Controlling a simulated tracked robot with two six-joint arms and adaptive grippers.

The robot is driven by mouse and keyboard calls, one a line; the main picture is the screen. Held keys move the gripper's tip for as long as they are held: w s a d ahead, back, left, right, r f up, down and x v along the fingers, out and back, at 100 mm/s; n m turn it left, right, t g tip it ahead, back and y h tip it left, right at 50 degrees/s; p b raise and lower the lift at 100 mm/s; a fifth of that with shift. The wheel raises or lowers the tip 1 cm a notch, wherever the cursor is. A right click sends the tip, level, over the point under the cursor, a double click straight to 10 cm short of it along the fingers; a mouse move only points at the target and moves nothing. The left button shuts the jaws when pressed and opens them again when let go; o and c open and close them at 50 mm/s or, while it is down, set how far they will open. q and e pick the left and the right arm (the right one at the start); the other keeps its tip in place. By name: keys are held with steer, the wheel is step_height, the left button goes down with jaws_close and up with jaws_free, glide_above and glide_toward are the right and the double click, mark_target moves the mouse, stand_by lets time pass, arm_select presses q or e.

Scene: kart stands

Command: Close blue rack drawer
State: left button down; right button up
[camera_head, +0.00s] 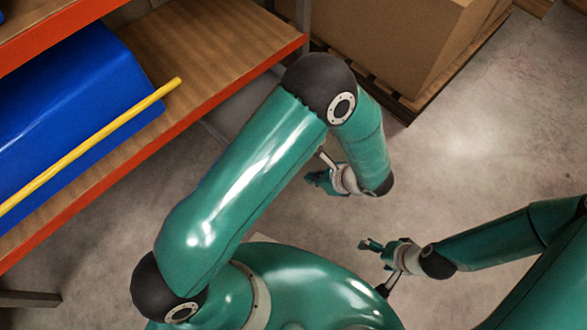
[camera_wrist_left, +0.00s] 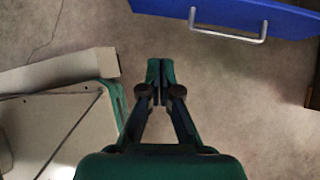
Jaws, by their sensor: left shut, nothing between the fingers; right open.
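A blue drawer front (camera_wrist_left: 235,14) with a silver bar handle (camera_wrist_left: 228,36) shows at the top right of the left wrist view. How far the drawer is out cannot be told. In the head view a blue box-shaped body (camera_head: 75,90) sits on the rack at the left; whether it is the same drawer is unclear. My left gripper (camera_head: 313,179) is shut and empty, over the floor to the right of the rack. In the left wrist view its fingertips (camera_wrist_left: 160,68) are apart from the handle, below and left of it. My right gripper (camera_head: 365,245) is open and empty, further right.
The rack has a wooden shelf (camera_head: 215,40) with an orange edge, and a yellow bar (camera_head: 95,143) runs along the blue body. A cardboard box (camera_head: 395,45) stands on a pallet at the back. Concrete floor (camera_head: 480,140) is clear at the right.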

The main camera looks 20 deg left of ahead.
arm_select(q)
steer(key=w+a+f+m+t+y+b, duration=0.1)
steer(key=w+a+f+b, duration=0.3)
steer(key=a, duration=0.5)
steer(key=shift+w+a+f+t+b, duration=0.3)
steer(key=shift+w+f, duration=0.95)
steer(key=shift+f, duration=0.2)
arm_select(e)
steer(key=shift+f, duration=3)
